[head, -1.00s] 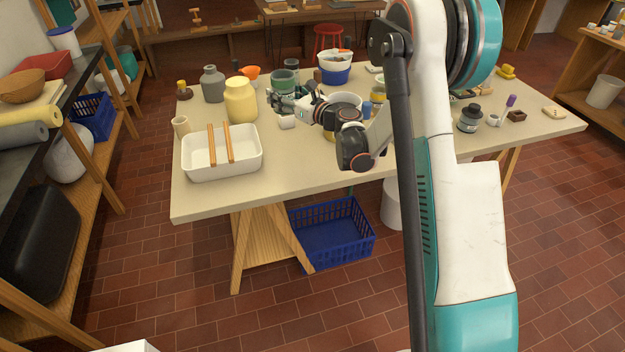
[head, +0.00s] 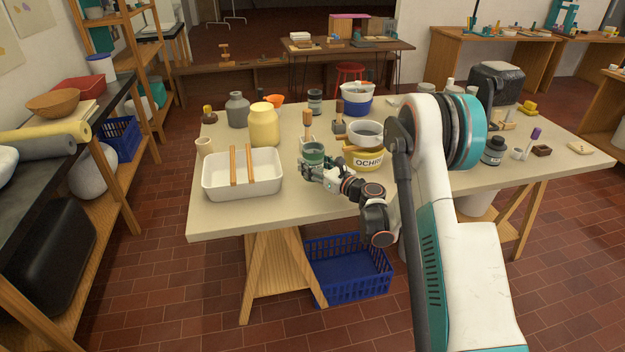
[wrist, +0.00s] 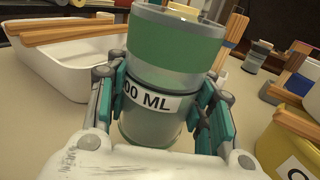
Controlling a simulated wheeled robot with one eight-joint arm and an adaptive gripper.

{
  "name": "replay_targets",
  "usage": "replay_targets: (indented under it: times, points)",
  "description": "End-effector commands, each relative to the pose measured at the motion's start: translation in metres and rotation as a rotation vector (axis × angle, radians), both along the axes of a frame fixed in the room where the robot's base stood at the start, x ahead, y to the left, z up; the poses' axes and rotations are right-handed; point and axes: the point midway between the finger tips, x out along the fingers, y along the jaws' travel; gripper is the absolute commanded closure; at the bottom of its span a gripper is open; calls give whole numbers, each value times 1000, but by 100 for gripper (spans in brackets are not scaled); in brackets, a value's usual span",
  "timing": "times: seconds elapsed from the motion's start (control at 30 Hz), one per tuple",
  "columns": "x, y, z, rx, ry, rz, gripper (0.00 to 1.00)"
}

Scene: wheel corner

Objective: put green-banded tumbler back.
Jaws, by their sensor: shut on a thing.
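The green-banded tumbler (head: 313,153) is clear grey with a wide green band near its top. In the wrist view the tumbler (wrist: 172,50) stands upright between my fingers, with a white label ending "00 ML". My gripper (head: 313,167) is shut on its lower body; the fingers (wrist: 160,105) press both sides in the wrist view. It is over the front middle of the table, right of the white tray. I cannot tell whether its base touches the table.
A white tray (head: 215,190) with two wooden sticks lies left. The yellow ochre tub (head: 367,160) stands close on the right. Brushes or tools with wooden handles (head: 307,125) stand behind. Another banded tumbler (head: 315,101) is farther back. The table (head: 290,210) is bare in front.

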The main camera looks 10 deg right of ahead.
Motion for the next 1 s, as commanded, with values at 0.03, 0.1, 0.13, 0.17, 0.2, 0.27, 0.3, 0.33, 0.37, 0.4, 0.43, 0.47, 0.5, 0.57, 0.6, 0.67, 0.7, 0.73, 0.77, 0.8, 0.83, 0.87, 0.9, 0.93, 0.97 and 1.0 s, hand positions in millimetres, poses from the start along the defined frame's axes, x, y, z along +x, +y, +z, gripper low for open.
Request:
replay_targets:
  times: [0.03,0.1,0.13,0.17,0.2,0.27,0.3,0.33,0.37,0.4,0.43,0.47,0.5,0.57,0.6,0.67,0.7,0.73,0.77,0.8,0.83,0.87,0.9,0.93,0.97,1.0]
  points:
    - [0,0,-3,0,0,0,90]
    - [0,0,-6,0,0,0,90]
    - [0,0,-8,0,0,0,90]
    - [0,0,-11,0,0,0,90]
    - [0,0,-16,0,0,0,90]
    - [0,0,-25,0,0,0,90]
    - [0,0,-32,0,0,0,90]
    - [0,0,-36,0,0,0,90]
    - [0,0,-40,0,0,0,90]
    - [0,0,-45,0,0,0,90]
    - [0,0,-46,0,0,0,90]
    - [0,0,-47,1,0,0,90]
    - [0,0,-47,1,0,0,90]
    - [0,0,-46,1,0,0,90]
    - [0,0,-45,0,0,0,90]
    - [0,0,-45,0,0,0,90]
    - [0,0,-46,0,0,0,90]
    - [0,0,-46,0,0,0,90]
    - [0,0,-47,0,0,0,90]
    - [0,0,-48,0,0,0,90]
    - [0,0,-48,0,0,0,47]
    - [0,0,-48,0,0,0,40]
    - [0,0,-48,0,0,0,31]
    - [0,0,-48,0,0,0,31]
    - [0,0,-48,0,0,0,31]
    - [0,0,-48,0,0,0,31]
